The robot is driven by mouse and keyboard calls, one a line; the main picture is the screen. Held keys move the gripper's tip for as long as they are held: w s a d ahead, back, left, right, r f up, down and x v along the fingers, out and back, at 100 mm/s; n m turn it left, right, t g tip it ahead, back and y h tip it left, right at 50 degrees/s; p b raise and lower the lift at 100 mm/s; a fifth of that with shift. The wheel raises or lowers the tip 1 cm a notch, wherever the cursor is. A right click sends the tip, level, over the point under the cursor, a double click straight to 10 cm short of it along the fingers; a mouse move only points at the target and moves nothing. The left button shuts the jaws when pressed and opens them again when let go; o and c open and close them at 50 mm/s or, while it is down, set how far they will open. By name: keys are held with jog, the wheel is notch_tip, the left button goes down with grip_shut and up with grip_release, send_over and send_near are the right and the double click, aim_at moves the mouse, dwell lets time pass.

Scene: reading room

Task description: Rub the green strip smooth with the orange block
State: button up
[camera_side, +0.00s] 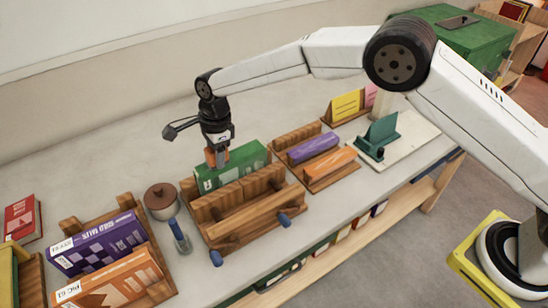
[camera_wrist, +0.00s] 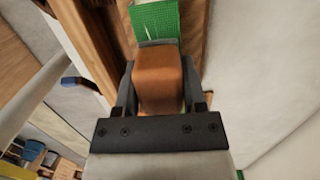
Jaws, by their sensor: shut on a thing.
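My gripper (camera_side: 216,156) is shut on the orange block (camera_wrist: 160,78), which sits between its two fingers in the wrist view. In the side view the orange block (camera_side: 211,157) shows just under the gripper, at the left part of a green book. The green strip (camera_wrist: 155,18) shows beyond the block in the wrist view, and its near part is hidden by the block and fingers. In the side view the green book (camera_side: 240,164) stands in a wooden press (camera_side: 250,221) with blue-ended handles. I cannot tell whether the block touches the strip.
A brown lidded pot (camera_side: 161,201) and a blue-handled brush (camera_side: 179,236) are left of the press. A rack with purple (camera_side: 105,243) and orange books is further left. A wooden holder (camera_side: 330,176) with purple and orange books and a teal stand (camera_side: 378,136) are to the right.

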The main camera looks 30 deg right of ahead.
aim_at(198, 172)
jog(key=shift+a, duration=2.3)
notch_tip(198, 172, up, 8)
jog(key=shift+d, duration=0.15)
jog(key=shift+r, duration=0.15)
